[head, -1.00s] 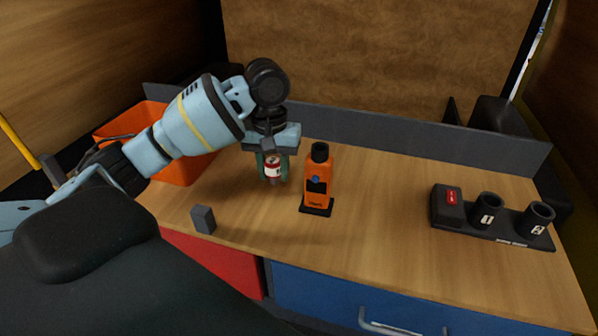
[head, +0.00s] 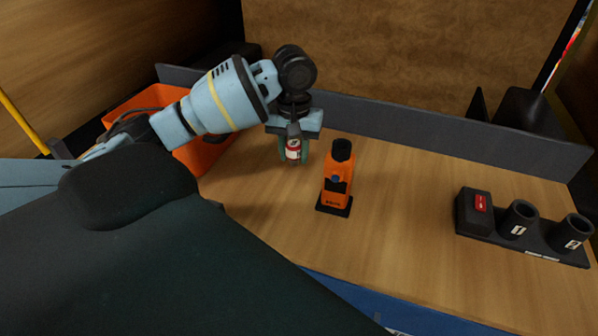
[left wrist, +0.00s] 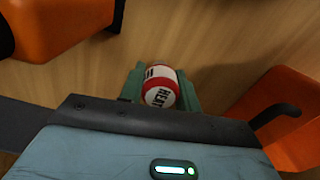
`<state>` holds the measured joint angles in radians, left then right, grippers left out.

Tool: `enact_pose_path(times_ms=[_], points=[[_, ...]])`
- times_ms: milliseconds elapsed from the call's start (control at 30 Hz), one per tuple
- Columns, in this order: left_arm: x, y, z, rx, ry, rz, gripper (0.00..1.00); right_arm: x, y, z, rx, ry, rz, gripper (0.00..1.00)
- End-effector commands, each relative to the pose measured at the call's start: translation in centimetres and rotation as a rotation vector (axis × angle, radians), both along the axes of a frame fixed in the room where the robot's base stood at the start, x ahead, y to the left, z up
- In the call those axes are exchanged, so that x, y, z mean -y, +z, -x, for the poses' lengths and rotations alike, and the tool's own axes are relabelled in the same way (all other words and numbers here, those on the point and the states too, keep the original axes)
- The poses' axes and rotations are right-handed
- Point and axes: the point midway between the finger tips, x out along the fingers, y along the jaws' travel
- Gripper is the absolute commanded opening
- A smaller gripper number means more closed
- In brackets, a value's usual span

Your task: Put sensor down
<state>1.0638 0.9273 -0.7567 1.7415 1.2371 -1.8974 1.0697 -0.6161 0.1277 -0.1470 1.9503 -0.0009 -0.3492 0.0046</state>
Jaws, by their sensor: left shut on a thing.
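My left gripper (head: 293,154) is shut on the sensor, a small red and white cylinder (head: 293,148). It holds it over the back of the wooden bench, behind and left of the orange device. In the left wrist view the sensor (left wrist: 160,88) sits between the green fingers (left wrist: 161,92) and shows lettering that reads "HEAT". Whether its lower end touches the bench, I cannot tell. My right gripper is not in view.
An orange device (head: 338,178) stands on a black base. A black holder (head: 480,222) with two round cups marked 1 and 2 is at the right. An orange bin (head: 205,155) is at the back left. Bench between device and holder is clear (head: 400,200).

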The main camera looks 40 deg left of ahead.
Motion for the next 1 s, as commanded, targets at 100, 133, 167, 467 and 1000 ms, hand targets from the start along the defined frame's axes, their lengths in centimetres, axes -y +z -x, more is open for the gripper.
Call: enact_pose_path(times_ms=[100, 133, 167, 467, 1000], points=[[0.0, -1.2, 0.0, -0.002, 0.000, -0.001, 0.09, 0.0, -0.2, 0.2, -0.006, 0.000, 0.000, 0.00], [0.0, -1.2, 0.0, 0.000, -0.001, -0.001, 0.09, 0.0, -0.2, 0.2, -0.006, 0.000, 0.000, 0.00], [0.0, -1.3, 0.0, 0.000, -0.001, -0.001, 0.09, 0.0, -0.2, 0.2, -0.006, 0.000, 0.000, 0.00], [-0.1, -3.9, 0.1, -0.006, 0.000, -0.001, 0.09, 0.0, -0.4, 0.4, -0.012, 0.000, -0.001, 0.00], [0.0, -6.2, 0.0, 0.000, 0.000, -0.001, 0.09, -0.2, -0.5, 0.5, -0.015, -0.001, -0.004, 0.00]])
